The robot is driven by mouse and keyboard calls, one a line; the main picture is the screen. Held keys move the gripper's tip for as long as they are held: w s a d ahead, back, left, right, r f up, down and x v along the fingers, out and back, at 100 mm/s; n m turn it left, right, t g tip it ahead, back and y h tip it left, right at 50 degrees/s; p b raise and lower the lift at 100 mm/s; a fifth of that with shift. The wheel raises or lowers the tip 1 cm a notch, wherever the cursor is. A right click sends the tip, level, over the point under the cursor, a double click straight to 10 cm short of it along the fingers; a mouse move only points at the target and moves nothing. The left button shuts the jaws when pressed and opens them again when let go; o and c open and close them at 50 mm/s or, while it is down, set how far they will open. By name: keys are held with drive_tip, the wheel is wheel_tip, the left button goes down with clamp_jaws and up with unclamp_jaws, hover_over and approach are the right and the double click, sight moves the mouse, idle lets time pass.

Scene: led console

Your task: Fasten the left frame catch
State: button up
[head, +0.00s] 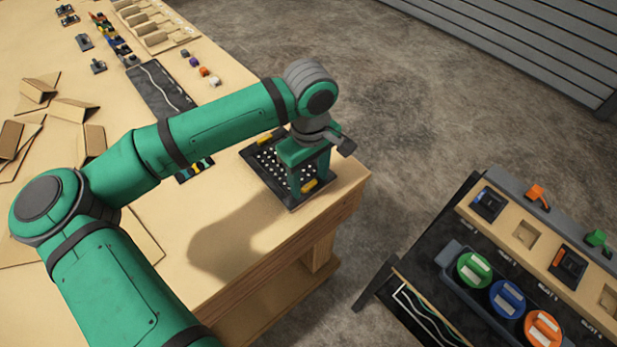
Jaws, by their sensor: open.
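A dark square frame (249,157) with rows of white dots lies flat near the right corner of the wooden table. A yellow catch (265,139) sits at its upper left edge, and another yellow catch (309,185) at its lower right edge. Whether either catch is fastened is too small to tell. My gripper (308,181) is open and points down over the right part of the frame. Its fingers are close to the lower right catch; I cannot tell whether they touch it. The gripper hides part of the frame's right side.
The wooden table (230,290) is clear in front of the frame. Folded cardboard pieces (75,112) lie at left, small coloured blocks (204,72) farther back. A separate console (485,235) with switches and green, blue and orange round pieces stands at lower right, across a floor gap.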

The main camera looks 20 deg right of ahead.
drive_tip(key=shift+f, duration=0.2)
drive_tip(key=c, duration=1.1)
drive_tip(key=shift+o, duration=0.2)
